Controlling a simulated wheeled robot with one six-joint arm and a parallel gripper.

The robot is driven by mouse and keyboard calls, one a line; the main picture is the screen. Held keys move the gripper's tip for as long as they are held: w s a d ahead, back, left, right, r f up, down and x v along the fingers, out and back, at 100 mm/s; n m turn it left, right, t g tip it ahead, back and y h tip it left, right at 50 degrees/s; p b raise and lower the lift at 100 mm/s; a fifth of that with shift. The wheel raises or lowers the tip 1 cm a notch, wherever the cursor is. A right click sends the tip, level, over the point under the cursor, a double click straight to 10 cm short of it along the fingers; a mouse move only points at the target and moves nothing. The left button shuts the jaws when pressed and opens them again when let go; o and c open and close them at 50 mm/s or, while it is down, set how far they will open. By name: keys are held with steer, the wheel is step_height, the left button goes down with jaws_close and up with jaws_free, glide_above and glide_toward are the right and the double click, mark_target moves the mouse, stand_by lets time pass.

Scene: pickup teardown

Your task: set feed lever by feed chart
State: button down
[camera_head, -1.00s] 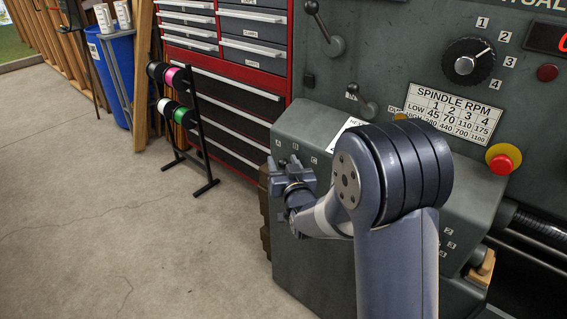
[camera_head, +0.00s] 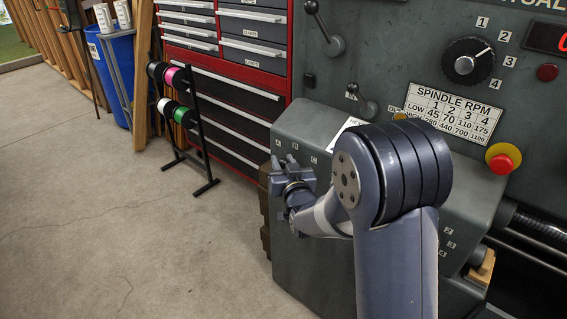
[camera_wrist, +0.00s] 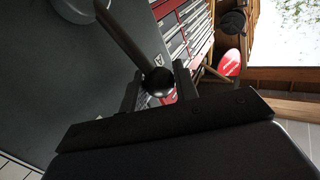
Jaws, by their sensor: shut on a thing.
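In the wrist view, my gripper (camera_wrist: 160,88) is shut around the dark ball knob (camera_wrist: 159,84) of a lever. The lever's rod (camera_wrist: 122,35) runs from the knob toward the upper left, near the grey lathe panel. In the head view, my gripper (camera_head: 282,172) is at the left end of the lathe's lower box (camera_head: 318,122), beside the letter marks there; my arm hides much of that face. A white chart (camera_head: 344,132) on the box top is mostly hidden behind my arm, and its text cannot be read.
Two more ball-knob levers, an upper one (camera_head: 325,28) and a lower one (camera_head: 362,100), stick out above the box. A selector dial (camera_head: 468,61), spindle chart (camera_head: 449,112) and red-yellow stop button (camera_head: 503,158) are at right. A spool rack (camera_head: 185,125) stands left; open floor lies before it.

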steer(key=shift+s+d+f+b, duration=0.1)
steer(key=shift+f+b, duration=0.1)
steer(key=shift+b, duration=0.4)
steer(key=shift+s+d+f+t+b, duration=0.15)
steer(key=shift+t+b, duration=0.15)
steer(key=shift+b, duration=0.8)
steer(key=d+m+t+b, duration=0.1)
steer(key=b, duration=0.4)
steer(key=s+d+m+t+b, duration=0.1)
steer(key=m+t+b, duration=0.1)
steer(key=b, duration=0.4)
steer(key=s+d+f+m+t+b, duration=0.1)
steer(key=b, duration=0.4)
steer(key=shift+s+d, duration=0.1)
steer(key=shift+s, duration=0.15)
steer(key=shift+d+r+m+t+b, duration=0.15)
steer(key=shift+m+t+b, duration=0.15)
steer(key=shift+b, duration=0.15)
steer(key=c, duration=1.1)
jaws_free()
steer(key=shift+s, duration=0.1)
